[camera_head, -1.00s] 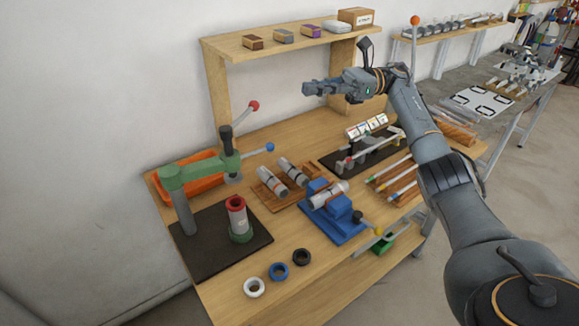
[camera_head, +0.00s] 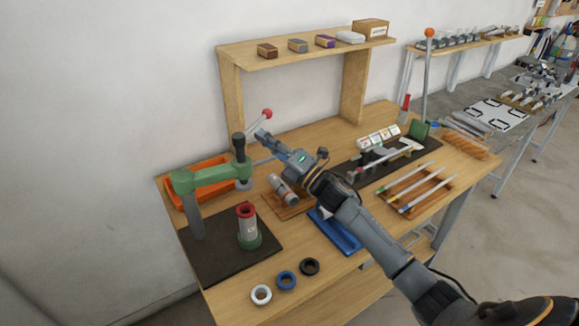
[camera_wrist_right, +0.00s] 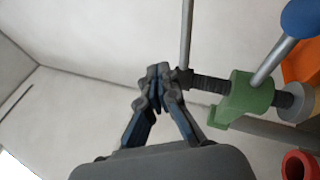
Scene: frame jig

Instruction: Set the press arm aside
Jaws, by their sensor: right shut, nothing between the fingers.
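The green press arm (camera_head: 208,178) sits on a grey column at the left of the bench, above a dark base plate. Its head carries a black spindle (camera_head: 239,148) and a lever with a red ball (camera_head: 267,114). A red-topped grey cylinder in a green holder (camera_head: 248,228) stands on the plate in front of it. My right gripper (camera_head: 263,137) is shut and empty, just right of the spindle. In the right wrist view its fingertips (camera_wrist_right: 158,72) appear close to the spindle and rod; contact cannot be told. The blue lever ball (camera_wrist_right: 300,18) shows there too. My left gripper is out of view.
An orange bin (camera_head: 184,195) lies behind the press. A wooden cradle with a grey cylinder (camera_head: 284,190) and a blue fixture (camera_head: 338,235) are partly under my right arm. White, blue and black rings (camera_head: 286,280) lie at the front edge. A shelf (camera_head: 300,50) spans the back.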

